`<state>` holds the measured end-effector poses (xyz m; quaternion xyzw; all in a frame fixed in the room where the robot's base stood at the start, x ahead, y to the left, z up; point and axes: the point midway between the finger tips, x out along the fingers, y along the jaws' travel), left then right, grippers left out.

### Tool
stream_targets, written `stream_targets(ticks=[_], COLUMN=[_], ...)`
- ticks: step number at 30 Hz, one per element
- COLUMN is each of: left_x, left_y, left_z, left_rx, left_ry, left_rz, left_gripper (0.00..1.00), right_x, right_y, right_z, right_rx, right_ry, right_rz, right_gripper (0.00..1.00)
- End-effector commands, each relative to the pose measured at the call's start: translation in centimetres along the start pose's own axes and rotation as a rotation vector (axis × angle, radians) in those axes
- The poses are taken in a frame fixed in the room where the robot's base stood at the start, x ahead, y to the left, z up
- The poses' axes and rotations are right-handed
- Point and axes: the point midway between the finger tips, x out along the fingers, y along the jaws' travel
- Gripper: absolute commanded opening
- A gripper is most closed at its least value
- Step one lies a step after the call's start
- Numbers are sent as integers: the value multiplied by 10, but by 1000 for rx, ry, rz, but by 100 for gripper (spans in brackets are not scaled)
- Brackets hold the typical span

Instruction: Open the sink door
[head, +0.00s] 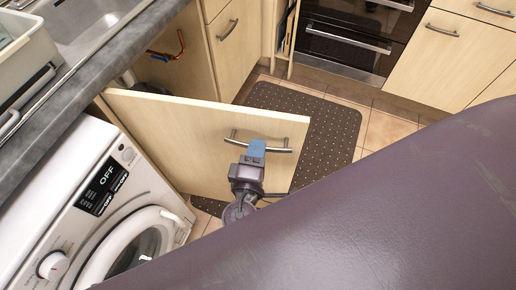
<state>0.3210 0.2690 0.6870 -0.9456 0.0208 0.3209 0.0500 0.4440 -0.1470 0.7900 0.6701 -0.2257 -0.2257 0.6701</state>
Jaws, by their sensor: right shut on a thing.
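The sink door (190,128) is a pale wooden panel below the sink counter. It stands swung out from the cabinet, and part of the cabinet's inside with pipes (172,48) shows behind it. A metal bar handle (280,149) is near its free edge. My right gripper (257,150) is at this handle, with its blue fingertips closed on the bar. My right arm covers the lower right of the view. My left gripper is not in view.
A white washing machine (130,155) stands to the left, close to the door. A brown dotted mat (335,125) lies on the tiled floor beyond the door. An oven (345,40) and drawers (440,58) are at the back. The sink (85,20) is at upper left.

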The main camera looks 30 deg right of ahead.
Motion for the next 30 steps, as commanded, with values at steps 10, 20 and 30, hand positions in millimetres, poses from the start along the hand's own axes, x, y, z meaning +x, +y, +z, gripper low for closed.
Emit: stream_targets(ticks=[10, 20, 30], left_x=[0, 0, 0], left_y=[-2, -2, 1], left_z=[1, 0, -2], left_rx=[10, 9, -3], left_ry=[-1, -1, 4], left_rz=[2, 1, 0], left_gripper=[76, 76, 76], right_x=[0, 0, 2], right_y=[0, 0, 0], right_z=[-1, -1, 0], right_rx=[1, 1, 0], right_ry=[2, 1, 1], right_rz=[0, 0, 1], right_gripper=[0, 43, 43])
